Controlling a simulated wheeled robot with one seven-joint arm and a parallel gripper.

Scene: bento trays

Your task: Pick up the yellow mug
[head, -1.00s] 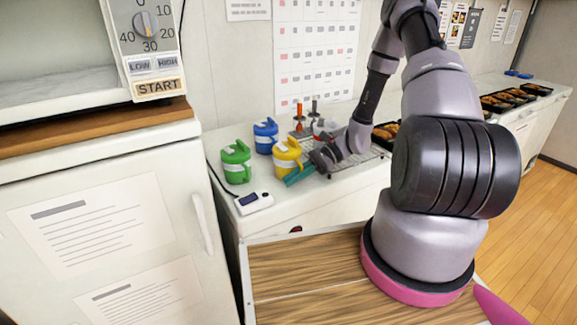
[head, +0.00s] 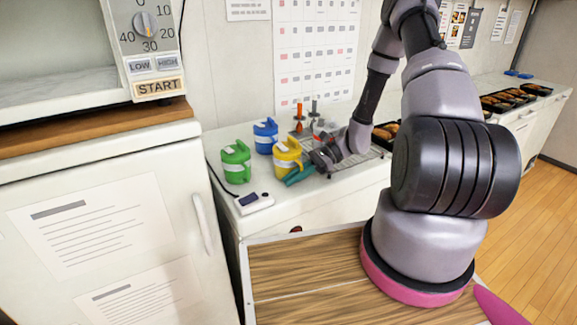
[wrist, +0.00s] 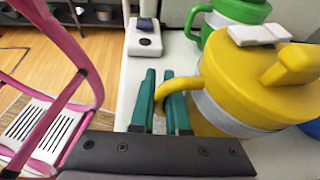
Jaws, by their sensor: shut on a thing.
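The yellow mug (head: 287,158) has a pale band and stands on the white counter (head: 262,212), in front of the blue mug (head: 265,136) and right of the green mug (head: 236,160). My gripper (head: 298,175) is low at the mug's front right side. In the wrist view the yellow mug (wrist: 250,90) fills the right, and its curved handle reaches left between the teal fingers of my gripper (wrist: 160,100). The fingers are shut on this handle. The mug looks upright; whether its base touches the counter is hidden in the wrist view.
A white device with a dark screen (head: 254,202) lies near the counter's front edge. A wire rack (head: 365,160) is right of my gripper, with food trays (head: 386,133) behind. The green mug (wrist: 225,15) stands close beyond the yellow one.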

